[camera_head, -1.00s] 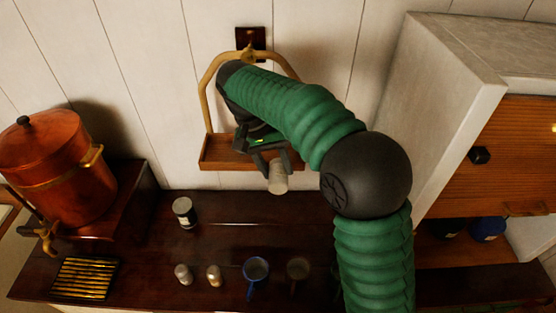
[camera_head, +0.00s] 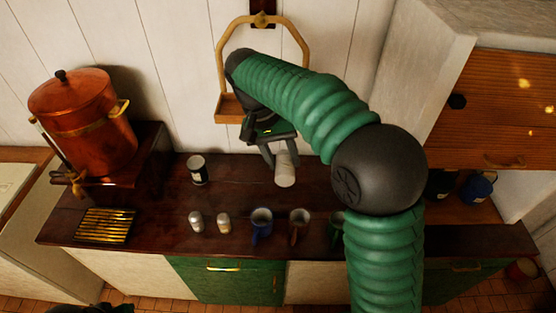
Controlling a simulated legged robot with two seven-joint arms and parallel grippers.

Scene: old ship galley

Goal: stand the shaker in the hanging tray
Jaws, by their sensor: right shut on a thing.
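The hanging tray (camera_head: 229,108) is a small wooden tray on a tan arched handle, hung from a dark wall mount. My right gripper (camera_head: 282,160) is shut on a pale, whitish cylinder, the shaker (camera_head: 285,175). The shaker is roughly upright, a little tilted, and appears in the picture below and right of the tray, apart from it. My green right arm and dark gripper hide the tray's right part. The gripper's exact height over the counter is hard to tell.
The dark counter (camera_head: 150,225) bears a labelled can (camera_head: 197,170), two small metal-topped shakers (camera_head: 196,222) and several mugs (camera_head: 261,222). A copper urn (camera_head: 85,120) stands left, near a slatted brass grille (camera_head: 104,226). A cabinet (camera_head: 500,130) juts out at right.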

